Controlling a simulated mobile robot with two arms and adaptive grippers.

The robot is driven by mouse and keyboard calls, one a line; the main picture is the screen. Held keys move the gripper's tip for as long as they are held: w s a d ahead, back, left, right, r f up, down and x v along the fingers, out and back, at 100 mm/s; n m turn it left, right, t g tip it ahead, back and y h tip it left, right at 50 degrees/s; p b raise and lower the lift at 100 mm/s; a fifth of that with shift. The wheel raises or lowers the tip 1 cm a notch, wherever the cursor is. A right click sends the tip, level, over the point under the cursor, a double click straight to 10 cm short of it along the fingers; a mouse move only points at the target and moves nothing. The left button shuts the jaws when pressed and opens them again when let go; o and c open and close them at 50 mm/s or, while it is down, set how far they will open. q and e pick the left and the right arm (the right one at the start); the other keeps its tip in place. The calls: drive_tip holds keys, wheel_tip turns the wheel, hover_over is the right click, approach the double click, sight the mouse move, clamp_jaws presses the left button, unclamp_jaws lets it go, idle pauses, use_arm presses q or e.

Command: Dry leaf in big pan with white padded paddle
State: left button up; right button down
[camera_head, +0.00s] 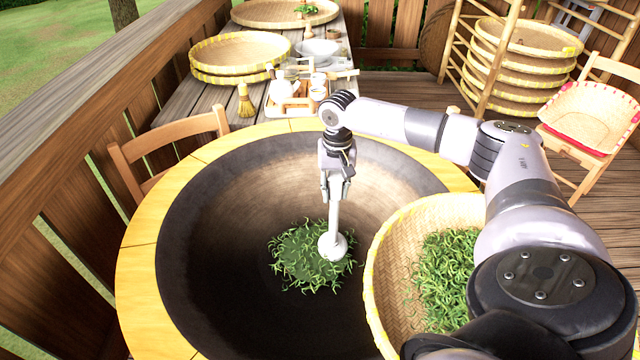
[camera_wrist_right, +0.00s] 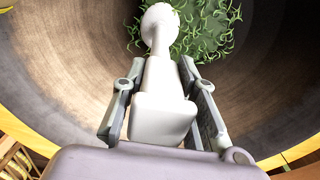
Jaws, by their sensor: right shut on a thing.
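A big dark pan (camera_head: 215,235) with a wooden rim fills the middle of the head view. Green leaves (camera_head: 300,262) lie in a pile at its bottom. My right gripper (camera_head: 335,190) is inside the pan's mouth, shut on the handle of the white padded paddle (camera_head: 333,243). The paddle points down, and its round head is at the right side of the leaf pile, seeming to touch it. In the right wrist view the paddle (camera_wrist_right: 160,85) sits between the fingers, with its head at the edge of the leaves (camera_wrist_right: 205,30). My left gripper is not in view.
A woven basket (camera_head: 388,290) with more leaves (camera_head: 445,270) stands against the pan's right side, partly behind my arm. A table (camera_head: 190,95) behind holds flat baskets (camera_head: 240,50), a small brush (camera_head: 245,102) and a tea tray (camera_head: 285,108). Chairs stand at left and right.

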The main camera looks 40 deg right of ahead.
drive_tip(key=s+a+p, duration=0.1)
drive_tip(key=s+a, duration=0.1)
drive_tip(key=s, duration=0.4)
drive_tip(key=w+a+b, duration=0.2)
drive_tip(key=w+a, duration=0.3)
drive_tip(key=a, duration=0.7)
wheel_tip(320, 180, up, 22)
drive_tip(key=p, duration=1.2)
drive_tip(key=shift+s+d, duration=0.25)
drive_tip(key=shift+d, duration=0.15)
drive_tip(key=shift+f, duration=0.1)
